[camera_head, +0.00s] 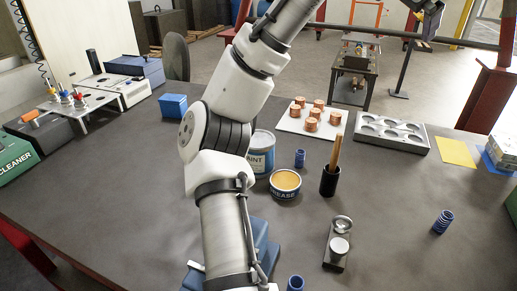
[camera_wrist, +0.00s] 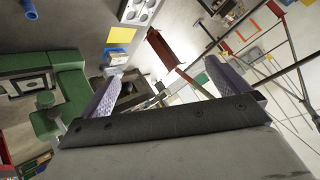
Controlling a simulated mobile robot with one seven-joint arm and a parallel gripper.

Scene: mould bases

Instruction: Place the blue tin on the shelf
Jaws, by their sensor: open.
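Two round tins stand close together at mid-table in the head view. One is a low blue tin marked GREASE (camera_head: 285,187) with a yellow top. Behind it is a taller tin marked PAINT (camera_head: 262,154) with a blue and white label, partly hidden by my arm. I cannot tell for certain which is the task's blue tin. I cannot make out the shelf for certain. My gripper (camera_wrist: 163,72) is open and empty in the wrist view, its two purple-grey fingers wide apart. It is raised away from both tins, and neither tin shows in the wrist view.
A black cup (camera_head: 329,181) with sticks stands right of the tins. A blue ribbed cylinder (camera_head: 443,221) lies at right. Copper pieces sit on a white plate (camera_head: 290,125) beside a grey holed tray (camera_head: 391,133). A blue box (camera_head: 174,106) is at left.

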